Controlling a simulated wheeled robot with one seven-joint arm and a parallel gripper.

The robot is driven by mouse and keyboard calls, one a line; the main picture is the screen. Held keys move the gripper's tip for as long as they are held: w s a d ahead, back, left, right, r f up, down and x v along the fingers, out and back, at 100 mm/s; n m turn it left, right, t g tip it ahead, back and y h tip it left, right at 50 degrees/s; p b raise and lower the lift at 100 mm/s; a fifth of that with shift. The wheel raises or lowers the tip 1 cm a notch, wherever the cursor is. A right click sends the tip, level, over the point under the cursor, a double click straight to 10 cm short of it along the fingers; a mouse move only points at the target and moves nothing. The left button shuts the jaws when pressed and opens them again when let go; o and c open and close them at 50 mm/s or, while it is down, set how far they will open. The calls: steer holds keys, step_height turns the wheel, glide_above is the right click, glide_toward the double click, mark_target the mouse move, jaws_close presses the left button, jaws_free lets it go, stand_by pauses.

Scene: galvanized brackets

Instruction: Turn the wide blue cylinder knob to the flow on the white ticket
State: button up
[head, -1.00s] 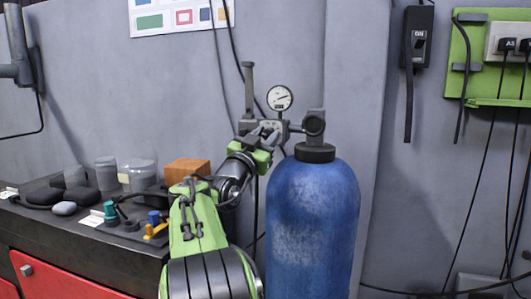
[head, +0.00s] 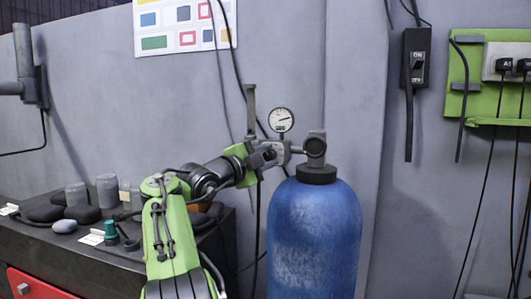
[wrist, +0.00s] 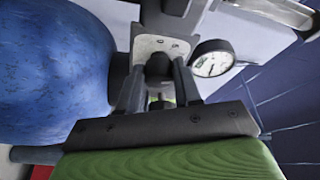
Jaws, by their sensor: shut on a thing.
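The wide blue cylinder (head: 315,235) stands upright against the wall. It also fills the left of the wrist view (wrist: 50,70). A pale metal regulator body sits beside its neck, with a round dial gauge (head: 281,119) that also shows in the wrist view (wrist: 211,60). My gripper (head: 264,157) reaches the regulator from the left. In the wrist view its two dark fingers (wrist: 158,88) are shut on a small dark knob (wrist: 158,65) in front of the pale plate. The knob's marks are hidden. I cannot read a flow on the white tickets (head: 92,239).
A dark bench (head: 75,262) with grey jars, dark stones and a teal knob-like piece (head: 111,232) stands at left. A switch box (head: 416,58) and a green socket panel (head: 487,72) hang at right. A dark cable hangs behind my gripper.

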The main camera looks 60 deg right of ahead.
steer(key=m+y+p, duration=0.1)
steer(key=m+p, duration=0.1)
steer(key=m, duration=0.2)
steer(key=shift+r+y, duration=0.15)
steer(key=shift+y, duration=0.25)
steer(key=shift+m+t+y+p, duration=0.55)
steer(key=shift+m+p, duration=0.3)
steer(key=shift+m, duration=0.75)
steer(key=o, duration=1)
steer(key=shift+o, duration=0.2)
steer(key=v, duration=1.5)
steer(key=shift+a+p, duration=0.35)
steer(key=shift+a, duration=0.05)
